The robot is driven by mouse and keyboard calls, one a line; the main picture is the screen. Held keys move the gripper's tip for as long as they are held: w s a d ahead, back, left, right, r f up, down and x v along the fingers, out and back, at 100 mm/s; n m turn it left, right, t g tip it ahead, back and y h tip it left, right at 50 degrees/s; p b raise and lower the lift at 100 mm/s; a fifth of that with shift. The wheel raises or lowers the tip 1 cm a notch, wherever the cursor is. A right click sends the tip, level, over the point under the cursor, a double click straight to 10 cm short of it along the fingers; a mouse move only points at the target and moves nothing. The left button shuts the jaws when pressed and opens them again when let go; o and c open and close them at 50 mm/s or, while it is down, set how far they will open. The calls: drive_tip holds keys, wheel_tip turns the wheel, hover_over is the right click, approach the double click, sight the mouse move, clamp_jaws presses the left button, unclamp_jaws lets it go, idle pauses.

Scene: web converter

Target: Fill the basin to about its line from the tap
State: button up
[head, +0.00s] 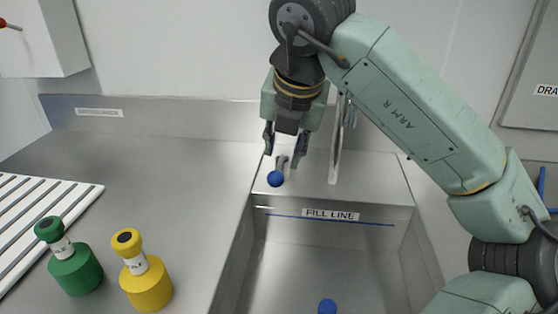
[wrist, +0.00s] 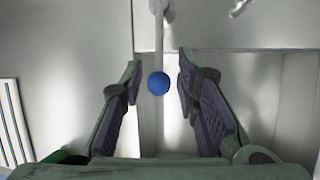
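The steel basin (head: 330,262) is at the lower middle of the head view. Its back wall has a FILL LINE label (head: 330,215) and a thin blue line. I see no clear water surface or stream in it. A tall grey tap spout (head: 335,150) stands behind the basin. A lever with a blue ball knob (head: 275,179) sticks out left of it. My gripper (head: 285,150) is open, pointing down just above this knob. In the wrist view the blue knob (wrist: 158,83) appears between the spread fingers (wrist: 158,75); neither finger visibly touches it.
Another blue ball (head: 327,306) shows low in the basin, partly cut off. A green bottle (head: 75,270) and a yellow bottle (head: 147,285) stand on the left counter beside a white ribbed rack (head: 35,215). A wall box (head: 40,40) hangs upper left. The counter between is clear.

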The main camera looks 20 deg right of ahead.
sight(279, 167)
drive_tip(key=x, duration=0.6)
drive_tip(key=shift+p, duration=0.35)
drive_tip(key=shift+c, duration=0.4)
clamp_jaws()
